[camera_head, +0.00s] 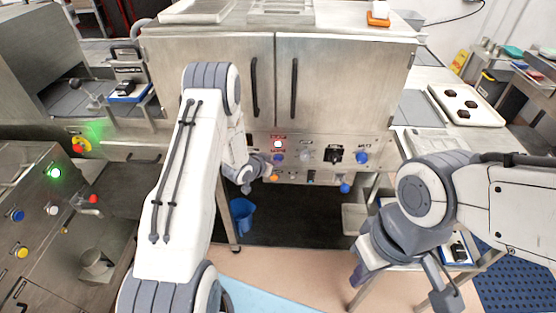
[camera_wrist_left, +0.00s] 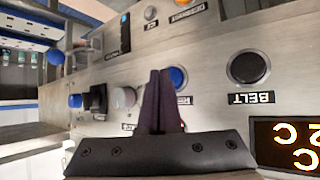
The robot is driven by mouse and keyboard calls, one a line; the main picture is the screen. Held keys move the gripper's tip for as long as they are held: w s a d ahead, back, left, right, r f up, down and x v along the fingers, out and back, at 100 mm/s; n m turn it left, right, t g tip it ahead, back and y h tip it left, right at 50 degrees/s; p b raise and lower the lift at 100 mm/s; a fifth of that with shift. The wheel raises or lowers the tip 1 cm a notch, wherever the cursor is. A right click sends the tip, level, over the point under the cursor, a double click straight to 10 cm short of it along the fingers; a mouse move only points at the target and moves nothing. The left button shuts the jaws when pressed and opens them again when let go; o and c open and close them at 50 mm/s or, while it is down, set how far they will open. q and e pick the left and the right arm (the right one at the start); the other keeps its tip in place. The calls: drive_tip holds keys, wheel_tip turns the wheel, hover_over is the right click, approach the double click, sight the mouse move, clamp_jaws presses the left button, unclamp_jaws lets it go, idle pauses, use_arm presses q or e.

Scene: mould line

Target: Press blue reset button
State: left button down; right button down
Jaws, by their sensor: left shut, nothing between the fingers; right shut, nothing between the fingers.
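A blue button (camera_wrist_left: 178,77) shows in the left wrist view, partly covered by the fingertips of my left gripper (camera_wrist_left: 160,78). The fingers are shut, empty and right at the button; I cannot tell whether they touch it. Its label is mostly hidden. In the head view a blue button (camera_head: 278,157) sits on the steel panel under a small red display, and my left gripper (camera_head: 262,166) is close to its left. My right gripper (camera_head: 362,271) is low at the right, away from the panel; it is shut and its fingertips are hard to make out.
Near the blue button are a black BELT button (camera_wrist_left: 248,68), a grey knob (camera_wrist_left: 124,98) and a black switch (camera_wrist_left: 96,99). Another blue control (camera_head: 362,158) is further right on the panel. A side console (camera_head: 40,215) stands left. A tray (camera_head: 465,104) lies at the right.

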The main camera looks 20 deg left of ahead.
use_arm(q)
drive_tip(key=shift+w+a, duration=0.15)
drive_tip(key=shift+w, duration=0.3)
idle(0.6)
drive_tip(key=shift+s, duration=0.15)
drive_tip(key=shift+s+d, duration=0.25)
drive_tip(key=shift+s, duration=0.45)
drive_tip(key=shift+s+d, duration=0.25)
drive_tip(key=shift+s, duration=0.55)
drive_tip(key=shift+s+d, duration=0.2)
drive_tip(key=shift+s, duration=0.6)
drive_tip(key=shift+s+d, duration=0.25)
drive_tip(key=shift+s, duration=0.55)
